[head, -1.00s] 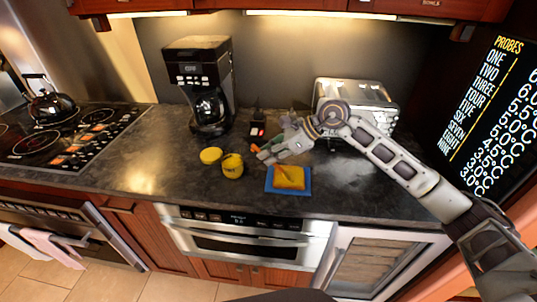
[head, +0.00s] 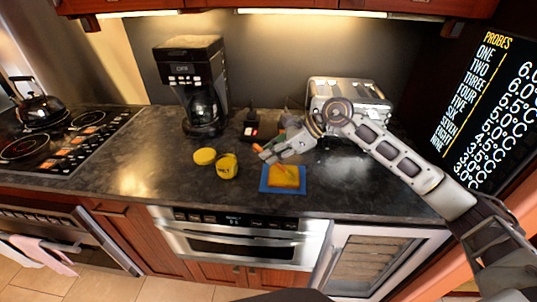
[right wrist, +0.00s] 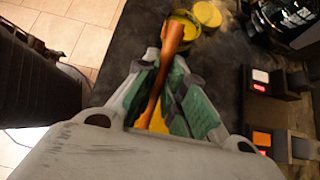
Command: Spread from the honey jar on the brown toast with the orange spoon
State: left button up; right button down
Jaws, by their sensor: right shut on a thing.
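My right gripper (head: 272,153) is shut on the orange spoon (right wrist: 165,68), whose orange end sticks out to the left of the fingers (head: 257,148). The toast (head: 284,176) has a yellow-orange top and lies on a blue board (head: 268,187). The gripper is just above and behind the toast. The yellow honey jar (head: 227,168) stands open left of the board; it also shows beyond the spoon in the right wrist view (right wrist: 187,33). Where the spoon's lower end meets the toast is hard to tell. My left gripper is not in view.
A yellow lid (head: 205,156) lies by the jar. A coffee maker (head: 196,85) stands behind it, and a silver toaster (head: 352,98) stands behind my right arm. A small dark item with a red light (head: 252,130) is near the gripper.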

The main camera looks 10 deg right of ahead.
aim_at(261, 148)
jog(key=shift+s+d+f, duration=0.1)
jog(key=shift+d, duration=0.1)
jog(key=shift+a, duration=0.2)
dwell(0.3)
jog(key=shift+w+a, duration=0.25)
jog(key=shift+a, duration=0.3)
jog(key=shift+w+a, duration=0.2)
jog(key=shift+a, duration=0.35)
jog(key=shift+a, duration=0.25)
jog(key=shift+w+a, duration=0.2)
jog(key=shift+a, duration=0.35)
jog(key=shift+w+a, duration=0.2)
jog(key=shift+a, duration=0.3)
jog(key=shift+a, duration=0.1)
